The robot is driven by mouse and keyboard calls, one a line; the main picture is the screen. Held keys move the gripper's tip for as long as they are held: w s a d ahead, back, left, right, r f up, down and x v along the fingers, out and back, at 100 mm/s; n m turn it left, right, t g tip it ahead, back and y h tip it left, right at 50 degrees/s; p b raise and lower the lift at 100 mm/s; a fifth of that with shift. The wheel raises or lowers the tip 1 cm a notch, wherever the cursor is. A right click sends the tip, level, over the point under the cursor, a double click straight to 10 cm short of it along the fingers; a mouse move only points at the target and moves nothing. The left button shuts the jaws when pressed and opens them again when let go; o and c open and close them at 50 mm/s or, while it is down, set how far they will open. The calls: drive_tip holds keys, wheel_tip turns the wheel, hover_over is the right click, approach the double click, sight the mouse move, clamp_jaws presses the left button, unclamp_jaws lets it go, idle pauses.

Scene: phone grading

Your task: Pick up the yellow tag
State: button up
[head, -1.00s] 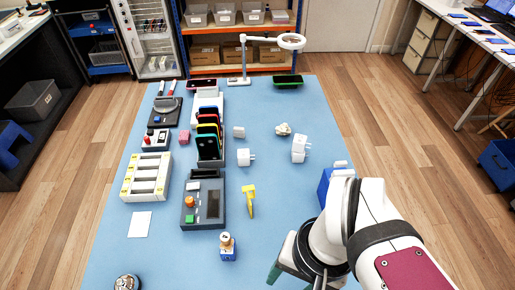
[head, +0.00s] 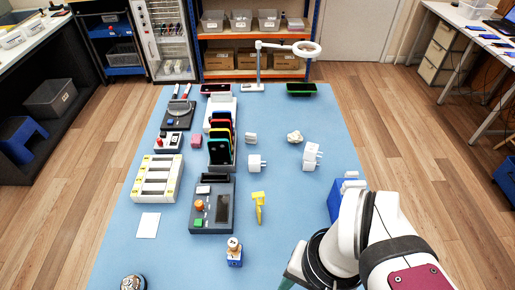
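A yellow tag (head: 258,198) lies flat on the blue table mat (head: 290,225), just right of the grey test box (head: 224,214). Its wider head points to the back and a narrow strip runs toward the front. My arm reaches in from the bottom right corner. My gripper sits low at the bottom edge, mostly hidden behind my arm and cut off by the frame; only a greenish piece of it shows. It is to the right and front of the tag, apart from it. I cannot see its fingertips.
A rack of coloured phones (head: 221,145) stands behind the test box. White plug adapters (head: 312,156) lie to the back right. A small blue-based stamp (head: 234,252) stands in front of the tag. A blue box (head: 343,200) is at the right edge.

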drive_tip(key=n+t, duration=0.6)
drive_tip(key=n, duration=0.2)
approach(258, 208)
drive_tip(key=s+d+x, duration=0.1)
drive_tip(key=x, duration=0.4)
drive_tip(key=shift+t+h, duration=0.3)
drive_tip(key=x, duration=0.8)
drive_tip(key=shift+w+a, duration=0.15)
drive_tip(key=shift+a, duration=0.3)
drive_tip(key=shift+r, duration=0.1)
clamp_jaws()
